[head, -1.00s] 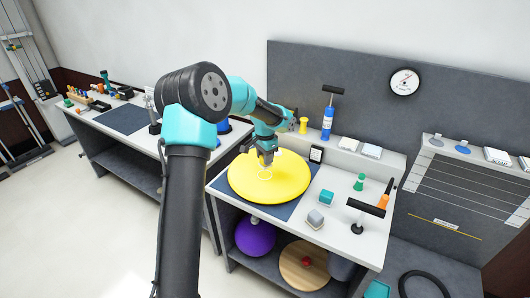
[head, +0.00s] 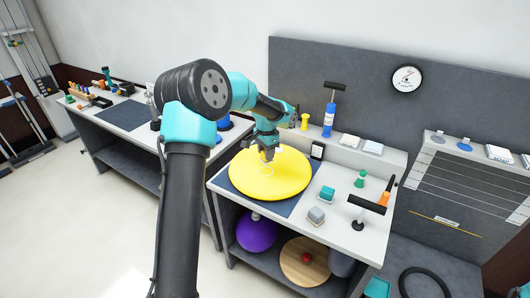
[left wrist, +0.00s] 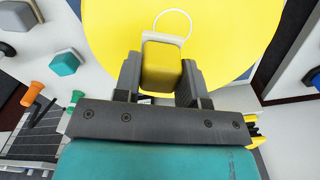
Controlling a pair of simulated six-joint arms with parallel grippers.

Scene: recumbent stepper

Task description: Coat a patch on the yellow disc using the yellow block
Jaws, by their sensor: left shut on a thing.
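The yellow disc (head: 285,182) lies flat on a dark mat (head: 226,182) on the workbench, with a pale ring outline (head: 267,170) marked on its top. The ring also shows in the left wrist view (left wrist: 173,12), just beyond the block. My left gripper (head: 267,155) is over the disc's back-left part. In the left wrist view its fingers (left wrist: 160,75) are shut on the yellow block (left wrist: 161,68), which overlaps the near edge of the ring. I cannot tell whether the block touches the disc. My right gripper is not in view.
A teal block (head: 327,194) and a grey block (head: 316,215) sit right of the mat. A green piece (head: 361,179), a black T-handled tool (head: 367,204) and an orange-handled tool (head: 384,197) stand farther right.

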